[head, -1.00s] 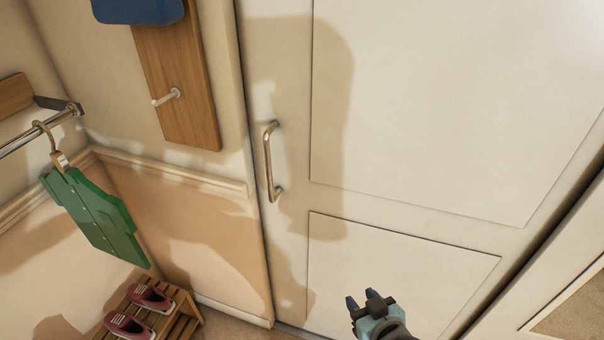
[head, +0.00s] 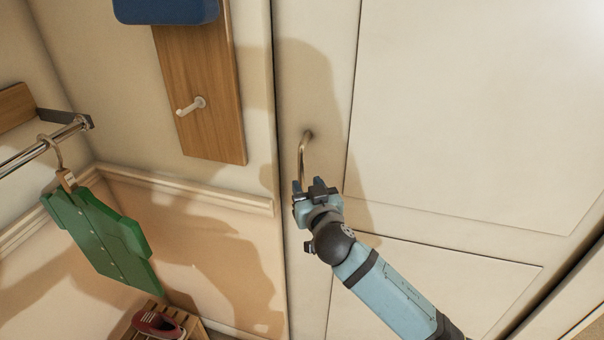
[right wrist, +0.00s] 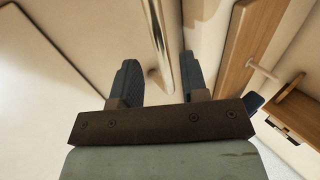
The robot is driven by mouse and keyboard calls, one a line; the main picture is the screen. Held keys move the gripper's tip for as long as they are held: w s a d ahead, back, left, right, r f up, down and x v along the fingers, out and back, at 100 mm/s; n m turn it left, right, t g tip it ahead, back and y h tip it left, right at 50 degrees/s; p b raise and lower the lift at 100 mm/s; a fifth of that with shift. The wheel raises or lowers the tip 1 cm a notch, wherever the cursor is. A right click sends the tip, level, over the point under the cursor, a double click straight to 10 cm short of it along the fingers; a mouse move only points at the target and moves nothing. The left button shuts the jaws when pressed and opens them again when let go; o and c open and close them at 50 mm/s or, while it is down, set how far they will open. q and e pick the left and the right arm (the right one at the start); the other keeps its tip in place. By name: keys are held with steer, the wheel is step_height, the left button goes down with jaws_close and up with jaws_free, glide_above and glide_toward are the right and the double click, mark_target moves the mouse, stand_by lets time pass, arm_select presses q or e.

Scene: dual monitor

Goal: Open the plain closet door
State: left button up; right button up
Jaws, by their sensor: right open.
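The plain closet door (head: 440,130) is a cream panelled door and looks shut. Its metal bar handle (head: 304,152) stands upright near the door's left edge; the gripper hides its lower part in the head view. My right gripper (head: 308,184) is open at the handle's lower part. In the right wrist view the handle (right wrist: 160,50) runs down between the two open fingers (right wrist: 158,80), nearer the right one; I cannot tell whether it touches. My left gripper is not in view.
A wooden board (head: 200,90) with a peg hook (head: 190,105) hangs on the wall left of the door. A green shirt-shaped piece (head: 100,235) hangs from a rail (head: 40,148) at the left. A shoe rack (head: 185,322) holds a red shoe below.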

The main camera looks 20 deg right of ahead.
mark_target(303, 179)
steer(key=shift+w, duration=2.15)
steer(key=shift+c, duration=0.5)
jaws_close()
